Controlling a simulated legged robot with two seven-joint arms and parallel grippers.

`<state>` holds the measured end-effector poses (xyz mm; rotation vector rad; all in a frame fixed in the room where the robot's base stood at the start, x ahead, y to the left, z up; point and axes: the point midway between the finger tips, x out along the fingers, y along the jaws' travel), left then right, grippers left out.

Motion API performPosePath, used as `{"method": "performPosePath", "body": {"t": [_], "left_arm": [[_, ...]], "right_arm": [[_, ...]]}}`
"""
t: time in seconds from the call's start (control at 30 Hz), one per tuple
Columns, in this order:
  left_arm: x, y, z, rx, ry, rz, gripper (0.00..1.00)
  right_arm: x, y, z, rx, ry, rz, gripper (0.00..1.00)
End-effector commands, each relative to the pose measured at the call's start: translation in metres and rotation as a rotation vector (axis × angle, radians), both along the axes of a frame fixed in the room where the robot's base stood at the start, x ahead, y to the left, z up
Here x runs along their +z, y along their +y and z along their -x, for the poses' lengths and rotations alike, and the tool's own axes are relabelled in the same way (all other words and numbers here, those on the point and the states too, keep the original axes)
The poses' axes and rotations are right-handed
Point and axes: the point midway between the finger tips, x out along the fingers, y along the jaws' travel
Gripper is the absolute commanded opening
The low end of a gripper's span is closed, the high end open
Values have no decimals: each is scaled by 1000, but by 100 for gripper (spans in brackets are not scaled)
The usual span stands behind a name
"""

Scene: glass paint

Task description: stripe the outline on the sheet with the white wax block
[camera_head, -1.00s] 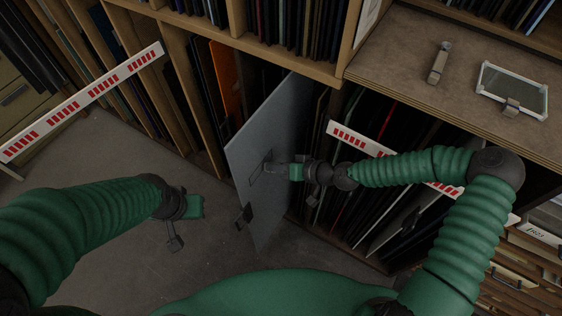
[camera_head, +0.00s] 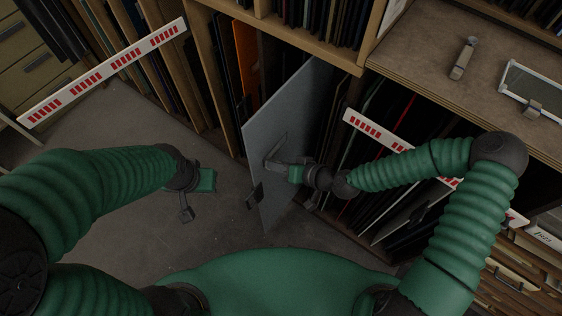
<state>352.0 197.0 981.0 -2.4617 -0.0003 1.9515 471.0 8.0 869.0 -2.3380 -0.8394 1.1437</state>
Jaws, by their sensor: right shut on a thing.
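The sheet (camera_head: 268,127) is a grey-blue panel that stands tilted, partly out of the lower rack. Thin dark lines of an outline (camera_head: 282,146) show on its face near my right gripper. My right gripper (camera_head: 270,164) is shut, with its tips at the sheet's face. The white wax block cannot be made out; the fingers hide what they hold, and contact with the sheet cannot be told. My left gripper (camera_head: 207,180) hangs over the floor, apart from the sheet; its fingers are too hidden to judge.
Red-and-white barred strips (camera_head: 105,73) cross in front of the racks. A counter (camera_head: 425,50) at upper right holds a small grey tool (camera_head: 463,58) and a white-framed pane (camera_head: 530,88). A dark clip-like piece (camera_head: 254,196) is at the sheet's left edge. Floor at left is clear.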

Motion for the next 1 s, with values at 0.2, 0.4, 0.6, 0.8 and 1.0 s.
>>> {"method": "performPosePath", "body": {"t": [0.2,0.4,0.6,0.8,1.0], "left_arm": [[3,0,0,0,0,0,0],[6,0,0,0,0,0,0],[9,0,0,0,0,0,0],[9,0,0,0,0,0,0],[10,0,0,0,0,0,0]], "right_arm": [[1,-11,7,-2,1,0,0],[1,-30,21,-2,1,0,0],[0,-47,34,-1,2,-1,0],[0,-49,35,1,1,0,0],[0,-54,38,-1,2,0,0]]}}
